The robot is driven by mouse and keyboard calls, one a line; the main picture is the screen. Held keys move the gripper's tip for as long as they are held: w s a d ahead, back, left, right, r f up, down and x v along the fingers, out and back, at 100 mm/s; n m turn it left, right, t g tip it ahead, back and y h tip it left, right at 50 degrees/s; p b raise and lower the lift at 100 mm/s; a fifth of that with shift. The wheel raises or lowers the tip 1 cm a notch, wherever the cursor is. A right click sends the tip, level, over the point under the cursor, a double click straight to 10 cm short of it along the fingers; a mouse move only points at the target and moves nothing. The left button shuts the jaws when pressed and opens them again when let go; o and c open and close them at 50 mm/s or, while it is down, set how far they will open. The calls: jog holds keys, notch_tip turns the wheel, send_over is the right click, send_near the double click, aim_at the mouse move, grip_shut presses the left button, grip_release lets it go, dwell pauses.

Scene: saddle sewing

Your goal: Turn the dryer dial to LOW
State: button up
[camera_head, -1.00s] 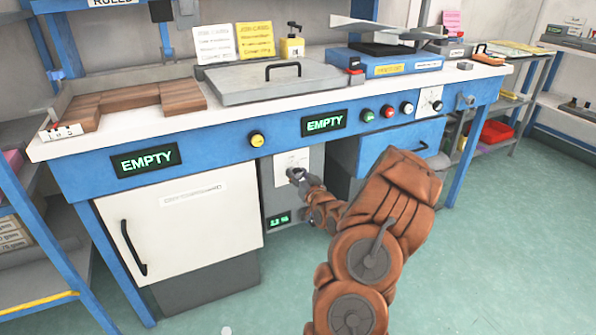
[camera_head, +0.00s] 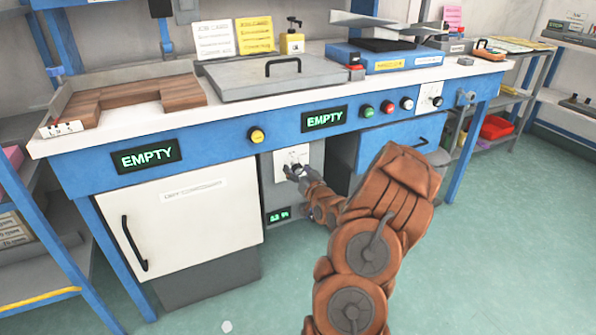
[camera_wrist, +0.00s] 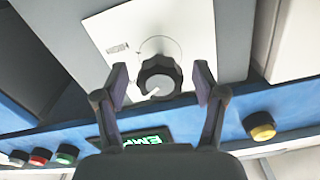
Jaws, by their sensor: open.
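The dryer dial (camera_wrist: 158,78) is a dark ribbed knob with a light pointer line on a white plate (camera_wrist: 110,28) in the wrist view. In the head view the white plate (camera_head: 281,160) sits on the grey dryer panel under the bench, and the dial is mostly hidden by my gripper (camera_head: 293,170). In the wrist view my gripper (camera_wrist: 163,82) is open, with one finger on each side of the dial. Small gaps seem to show between fingers and knob. The pointer line points to the lower left in that view. The plate's lettering is too small to read.
A green display (camera_head: 278,214) is low on the dryer panel. A white cabinet door (camera_head: 185,230) stands to the left. A yellow button (camera_head: 257,135) and an EMPTY display (camera_head: 325,119) are on the blue bench front above. A blue drawer (camera_head: 400,140) is to the right.

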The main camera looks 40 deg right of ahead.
jog(key=v, duration=1.2)
dwell(0.3)
dwell(0.5)
